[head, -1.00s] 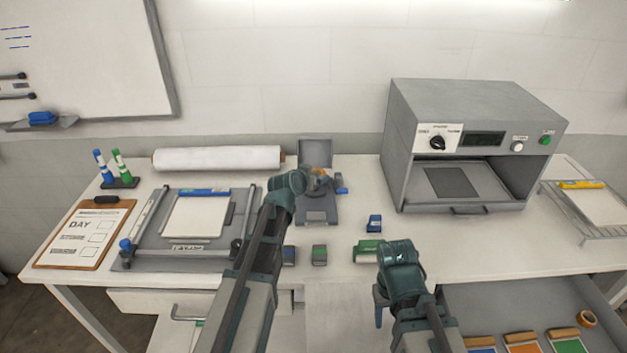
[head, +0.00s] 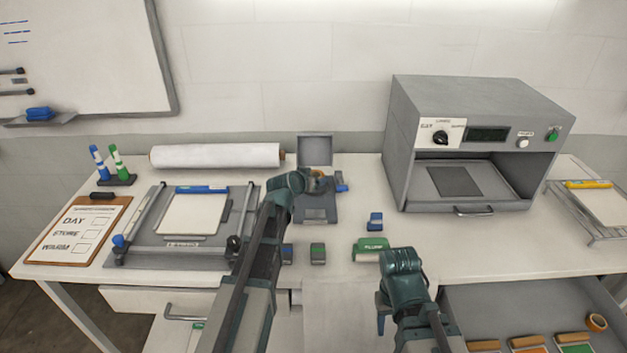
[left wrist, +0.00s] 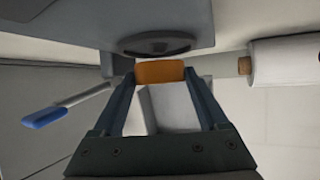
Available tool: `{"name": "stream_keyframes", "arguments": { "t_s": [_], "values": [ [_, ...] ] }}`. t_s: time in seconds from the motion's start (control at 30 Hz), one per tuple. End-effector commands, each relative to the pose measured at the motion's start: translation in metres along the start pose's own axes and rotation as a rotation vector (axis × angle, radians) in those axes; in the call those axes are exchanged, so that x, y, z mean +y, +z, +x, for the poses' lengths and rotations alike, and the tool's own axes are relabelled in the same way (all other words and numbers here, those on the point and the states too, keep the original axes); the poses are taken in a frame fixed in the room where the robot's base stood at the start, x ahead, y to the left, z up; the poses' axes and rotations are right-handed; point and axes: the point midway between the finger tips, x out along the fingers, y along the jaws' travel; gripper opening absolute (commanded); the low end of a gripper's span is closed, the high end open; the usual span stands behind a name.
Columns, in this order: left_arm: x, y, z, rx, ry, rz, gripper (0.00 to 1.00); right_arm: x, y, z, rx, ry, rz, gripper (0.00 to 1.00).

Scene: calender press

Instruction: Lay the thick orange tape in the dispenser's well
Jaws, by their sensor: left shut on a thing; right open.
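The orange tape (left wrist: 160,71) is between the fingertips of my left gripper (left wrist: 160,78) in the left wrist view. The gripper is shut on it. In the head view the left gripper (head: 314,182) is over the grey dispenser (head: 317,215), mostly hiding the tape and the well. The dispenser's lid (head: 315,150) stands open behind, and a blue-ended lever (head: 341,187) sticks out at its right. I cannot tell whether the tape touches the well. My right gripper (head: 381,323) is open and empty, in front of the table's edge.
Another orange tape roll (head: 597,323) lies in the open drawer at lower right. The press (head: 470,140) is at the right, a white roll (head: 215,156) at the left.

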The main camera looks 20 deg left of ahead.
Motion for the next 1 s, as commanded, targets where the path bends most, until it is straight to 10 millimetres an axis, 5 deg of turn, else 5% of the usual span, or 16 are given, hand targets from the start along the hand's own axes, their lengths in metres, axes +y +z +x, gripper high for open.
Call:
{"name": "stream_keyframes", "arguments": {
  "t_s": [0.5,0.53,0.63,1.0],
  "values": [
    [0.0,0.01,0.006,0.0,0.0,0.0,0.22,-0.001,-0.001,0.012,0.0,0.0,0.0,0.5],
    [0.0,0.01,0.006,0.0,0.0,0.0,0.82,-0.001,-0.001,0.012,0.0,0.0,0.0,0.5],
    [0.0,0.01,0.006,0.0,0.0,0.0,1.0,-0.001,-0.001,0.012,0.0,0.0,0.0,0.5],
    [0.0,0.007,0.004,0.0,0.0,0.0,1.0,-0.001,-0.001,0.008,0.0,0.0,0.0,0.5]
  ]
}}
